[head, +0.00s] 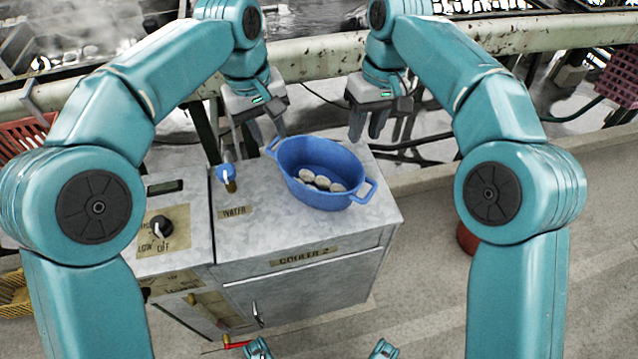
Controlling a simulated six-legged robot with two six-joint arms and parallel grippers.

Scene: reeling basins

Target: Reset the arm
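My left gripper (267,134) hangs fingers-down at the back edge of the metal cooker top, left of the blue basin. Its two fingers are apart with nothing seen between them. My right gripper (367,128) hangs fingers-down behind and to the right of the basin. Its fingers also look apart and empty. Both arms come in from the sides and bend inward at the top. The blue two-handled basin (303,152) stands upright on the cooker top and holds several pale cocoons (322,182). Neither gripper appears to hold it.
The cooker (350,228), labelled COOKER 2, has a blue-handled water tap (228,176) and a black knob (159,227). A pale rail (320,61) runs across behind. Floor at right is mostly clear.

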